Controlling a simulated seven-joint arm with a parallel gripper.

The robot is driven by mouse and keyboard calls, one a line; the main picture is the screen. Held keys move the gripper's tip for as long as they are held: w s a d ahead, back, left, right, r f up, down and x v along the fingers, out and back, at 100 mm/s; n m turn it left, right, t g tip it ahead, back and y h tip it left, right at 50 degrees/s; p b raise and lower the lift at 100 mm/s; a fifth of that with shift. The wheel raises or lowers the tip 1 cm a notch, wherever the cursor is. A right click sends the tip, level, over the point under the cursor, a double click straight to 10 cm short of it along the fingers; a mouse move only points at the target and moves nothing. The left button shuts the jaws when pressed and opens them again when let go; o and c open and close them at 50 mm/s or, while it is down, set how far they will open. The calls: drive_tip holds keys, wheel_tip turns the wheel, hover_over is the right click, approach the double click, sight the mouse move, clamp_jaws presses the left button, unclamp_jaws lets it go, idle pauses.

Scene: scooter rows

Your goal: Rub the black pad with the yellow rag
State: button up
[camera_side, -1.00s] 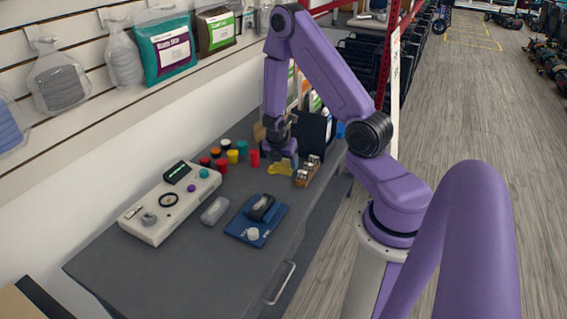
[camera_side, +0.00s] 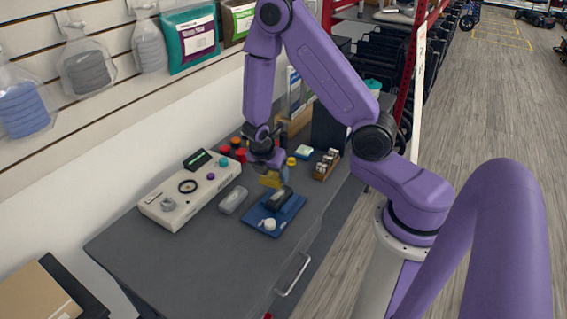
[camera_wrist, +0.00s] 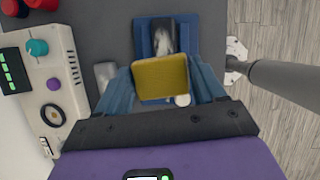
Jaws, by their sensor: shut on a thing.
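My gripper (camera_side: 270,171) is shut on the yellow rag (camera_side: 272,180) and holds it at the back edge of the blue tray (camera_side: 262,222). In the wrist view the rag (camera_wrist: 160,76) looks like a flat yellow block between the blue fingers of my gripper (camera_wrist: 160,88). The black pad (camera_side: 280,198) sits on the tray, just in front of the rag in the side view. In the wrist view the rag covers part of the pad (camera_wrist: 163,36). I cannot tell whether the rag touches the pad.
A white knob (camera_side: 269,224) stands on the tray. A grey oblong piece (camera_side: 233,200) and a cream control box (camera_side: 180,207) lie to the left. Several coloured caps, a wooden block with metal pieces (camera_side: 326,165) and a dark upright panel (camera_side: 327,128) stand behind. The front table is clear.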

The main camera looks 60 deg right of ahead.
sight(285, 188)
drive_tip(key=shift+a+f, duration=0.2)
drive_tip(key=shift+a, duration=0.05)
drive_tip(key=shift+f, duration=3.25)
drive_tip(key=shift+d+f, duration=0.55)
drive_tip(key=shift+d, duration=0.1)
drive_tip(key=shift+c, duration=0.3)
drive_tip(key=shift+d+f, duration=0.1)
drive_tip(key=shift+d, duration=3)
drive_tip(key=shift+a, duration=3.85)
drive_tip(key=shift+d+r, duration=0.15)
drive_tip(key=shift+r, duration=4.05)
